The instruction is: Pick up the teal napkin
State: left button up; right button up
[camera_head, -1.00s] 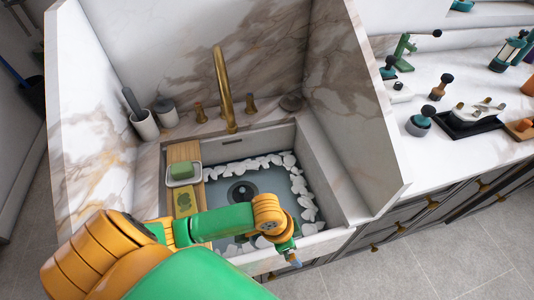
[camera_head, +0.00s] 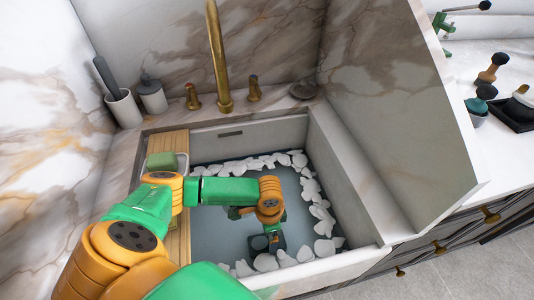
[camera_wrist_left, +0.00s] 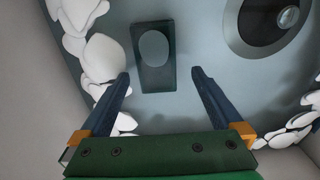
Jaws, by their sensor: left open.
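No cloth that I can name surely as the teal napkin shows. A flat dark teal rectangle (camera_wrist_left: 154,76) with a paler oval on it lies on the sink floor in the wrist view. I cannot tell whether it is the napkin. My left gripper (camera_wrist_left: 160,73) is open and empty, its fingertips on either side of the rectangle's near end in that view. In the head view my left gripper (camera_head: 275,238) is low inside the sink, partly hidden by its own wrist, with a dark patch beside it. My right gripper is not in view.
White pebbles (camera_head: 325,218) line the sink basin (camera_head: 350,172). The drain (camera_wrist_left: 265,22) is at upper right in the wrist view. A brass faucet (camera_head: 219,65) stands behind. A green block (camera_head: 162,160) sits on the wooden board (camera_head: 168,139) at left. High marble panels flank the sink.

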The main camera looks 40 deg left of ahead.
aim_at(267, 242)
pick_arm(q)
jog(key=f, duration=0.2)
jog(key=s+f+b, duration=0.1)
jog(key=f, duration=0.1)
jog(key=shift+f, duration=0.6)
